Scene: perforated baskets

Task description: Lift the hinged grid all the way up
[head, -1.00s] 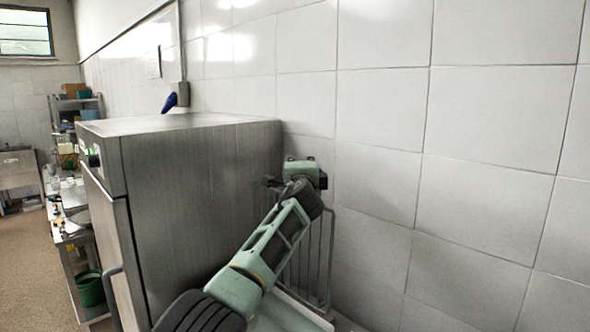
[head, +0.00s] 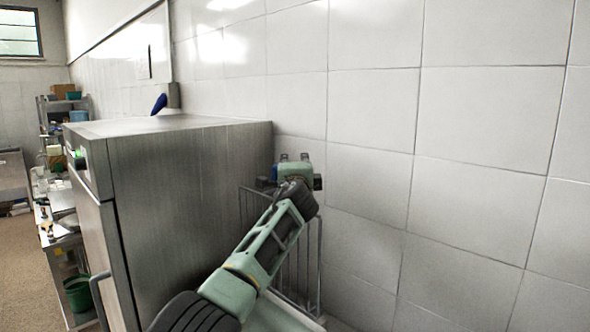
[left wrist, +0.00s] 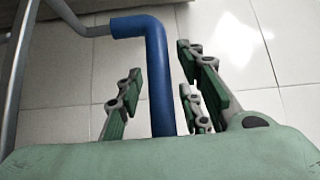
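The hinged grid (head: 312,262) is a grey metal frame with thin upright bars, standing beside the steel cabinet near the tiled wall. My left arm crosses in front and hides part of it. My left gripper (head: 294,160) is at the grid's top edge in the head view. In the left wrist view, a blue bent handle (left wrist: 158,75) joins a grey metal tube at the left. The fingers of my left gripper (left wrist: 160,88) are open on either side of the handle, with small gaps showing. My right gripper is out of view.
A tall steel cabinet (head: 190,190) stands directly left of the grid. The white tiled wall (head: 450,160) is close behind and to the right. Further left are a worktable (head: 62,232), a green bin (head: 78,292) and shelves (head: 65,108).

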